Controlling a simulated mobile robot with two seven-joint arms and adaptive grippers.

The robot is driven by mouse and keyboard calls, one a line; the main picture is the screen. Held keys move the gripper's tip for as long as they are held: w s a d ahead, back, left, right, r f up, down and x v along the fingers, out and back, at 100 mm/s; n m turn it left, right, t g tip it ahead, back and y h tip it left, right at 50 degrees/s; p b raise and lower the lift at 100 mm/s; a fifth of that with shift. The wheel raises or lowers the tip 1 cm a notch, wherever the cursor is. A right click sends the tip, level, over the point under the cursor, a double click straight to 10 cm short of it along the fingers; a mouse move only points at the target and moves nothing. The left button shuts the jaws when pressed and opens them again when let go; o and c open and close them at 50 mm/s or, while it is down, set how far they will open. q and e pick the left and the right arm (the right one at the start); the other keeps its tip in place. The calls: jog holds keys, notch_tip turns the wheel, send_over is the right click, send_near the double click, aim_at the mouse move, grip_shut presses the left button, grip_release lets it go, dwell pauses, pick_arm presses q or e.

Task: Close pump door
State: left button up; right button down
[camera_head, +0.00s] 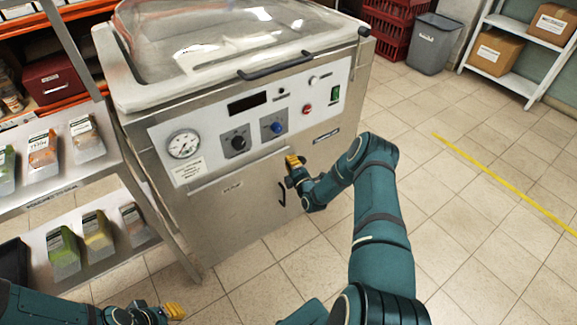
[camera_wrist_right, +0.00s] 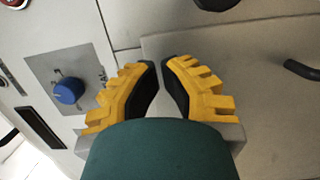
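The pump door (camera_head: 236,208) is the plain steel panel low on the front of the vacuum machine, with a "PUMP" type label and a black curved handle (camera_head: 282,195) near its right side. In the right wrist view the door (camera_wrist_right: 225,75) fills the right part, with its handle (camera_wrist_right: 302,70) at the right edge. It looks nearly flush; I cannot tell whether a small gap remains. My right gripper (camera_head: 291,162) is at the door's upper right, above the handle; its fingertips (camera_wrist_right: 162,64) nearly meet, with nothing between them. My left gripper (camera_head: 174,311) is low at the bottom left, away from the door.
The control panel (camera_head: 215,122) with a gauge and knobs is above the door. A shelf with jars or packs (camera_head: 88,135) stands close on the left. Red crates (camera_head: 392,25), a grey bin (camera_head: 432,43) and a white shelf (camera_head: 515,78) are behind. Tiled floor is free on the right.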

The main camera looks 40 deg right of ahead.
jog(key=d+p+v, duration=0.2)
jog(key=v, duration=0.8)
jog(key=shift+s, duration=0.35)
